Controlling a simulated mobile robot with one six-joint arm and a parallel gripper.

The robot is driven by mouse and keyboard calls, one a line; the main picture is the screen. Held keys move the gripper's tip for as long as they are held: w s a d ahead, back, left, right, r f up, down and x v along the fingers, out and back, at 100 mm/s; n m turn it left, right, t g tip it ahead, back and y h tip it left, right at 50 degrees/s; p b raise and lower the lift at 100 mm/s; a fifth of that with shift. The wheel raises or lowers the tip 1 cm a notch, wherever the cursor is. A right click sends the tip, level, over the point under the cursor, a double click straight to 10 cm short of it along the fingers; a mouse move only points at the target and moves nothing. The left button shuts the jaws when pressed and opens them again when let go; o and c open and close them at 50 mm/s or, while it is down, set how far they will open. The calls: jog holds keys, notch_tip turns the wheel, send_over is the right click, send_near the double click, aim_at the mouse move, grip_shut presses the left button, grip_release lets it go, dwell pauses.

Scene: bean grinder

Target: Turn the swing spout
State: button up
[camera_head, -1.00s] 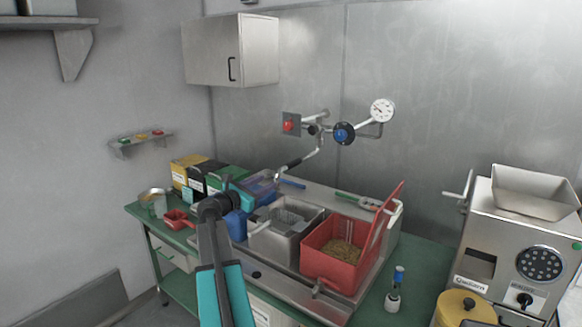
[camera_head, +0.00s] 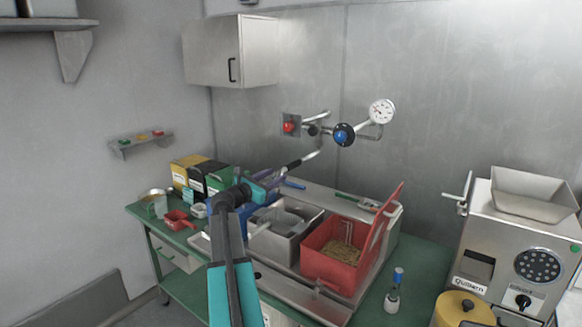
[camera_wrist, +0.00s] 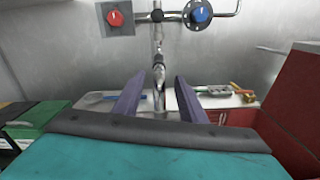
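The swing spout (camera_head: 312,157) is a metal pipe with a dark sleeve near its outer end. It hangs from the wall fitting and slants down to the left over the sink area. In the wrist view the spout (camera_wrist: 158,72) points toward me, in line with the gap between my fingers. My gripper (camera_head: 277,177) is close to the spout's outer end. In the wrist view my gripper (camera_wrist: 158,88) is open, with its two purple fingers apart on either side of the spout's line. I cannot tell whether the spout's tip is between the fingers or just beyond them.
A blue valve knob (camera_head: 343,134), a red knob (camera_head: 288,126) and a gauge (camera_head: 382,110) sit on the wall. A metal basin (camera_head: 277,245) and a red bin (camera_head: 330,262) with a raised lid stand below. A grinder (camera_head: 510,255) is at the right.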

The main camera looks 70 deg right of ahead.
aim_at(290, 168)
jog(key=p+x, duration=0.3)
jog(key=x, duration=0.7)
